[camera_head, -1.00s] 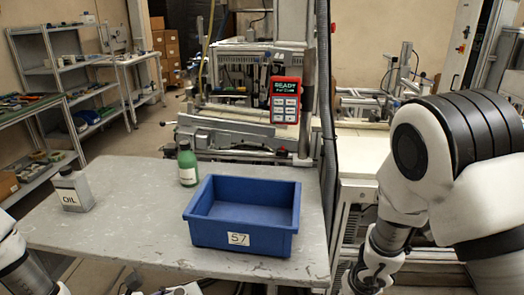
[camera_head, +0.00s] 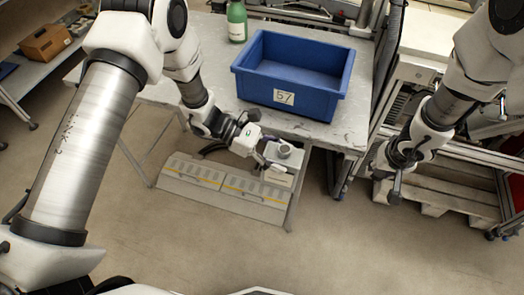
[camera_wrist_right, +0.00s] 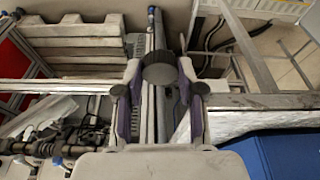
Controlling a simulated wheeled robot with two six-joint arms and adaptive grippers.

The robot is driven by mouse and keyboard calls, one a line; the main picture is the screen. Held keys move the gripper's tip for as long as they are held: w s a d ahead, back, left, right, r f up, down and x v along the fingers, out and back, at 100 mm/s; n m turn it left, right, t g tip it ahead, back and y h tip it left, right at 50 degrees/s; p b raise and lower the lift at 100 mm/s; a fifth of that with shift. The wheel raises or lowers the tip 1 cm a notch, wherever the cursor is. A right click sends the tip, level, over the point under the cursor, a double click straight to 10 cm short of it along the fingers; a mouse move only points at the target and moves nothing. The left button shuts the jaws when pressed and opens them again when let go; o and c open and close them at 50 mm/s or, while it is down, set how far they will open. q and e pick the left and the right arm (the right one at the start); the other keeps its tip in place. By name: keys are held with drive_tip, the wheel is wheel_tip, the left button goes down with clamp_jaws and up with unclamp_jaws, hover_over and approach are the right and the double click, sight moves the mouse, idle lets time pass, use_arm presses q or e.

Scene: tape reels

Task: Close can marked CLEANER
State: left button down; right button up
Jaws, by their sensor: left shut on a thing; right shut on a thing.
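My left gripper (camera_head: 264,152) is shut on a grey can (camera_head: 284,153) in the head view, in front of the table's near edge. The can has a pale label whose marking I cannot read. Its top looks grey, with no dark cap seen on it. My right gripper (camera_head: 393,180) hangs to the right, apart from the can. In the right wrist view its fingers are shut on a round black cap (camera_wrist_right: 160,68).
A blue crate (camera_head: 292,84) marked 57 stands on the grey table (camera_head: 336,131). A green bottle (camera_head: 237,22) stands behind it. A wooden pallet (camera_head: 438,196) is at the right.

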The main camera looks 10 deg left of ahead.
use_arm(q)
drive_tip(key=s+a+r+n+t+y, duration=0.2)
drive_tip(key=a+n+t, duration=0.6)
drive_tip(key=a, duration=0.6)
drive_tip(key=shift+t, duration=0.3)
drive_tip(key=shift+a+r, duration=0.1)
drive_tip(key=shift+a, duration=0.1)
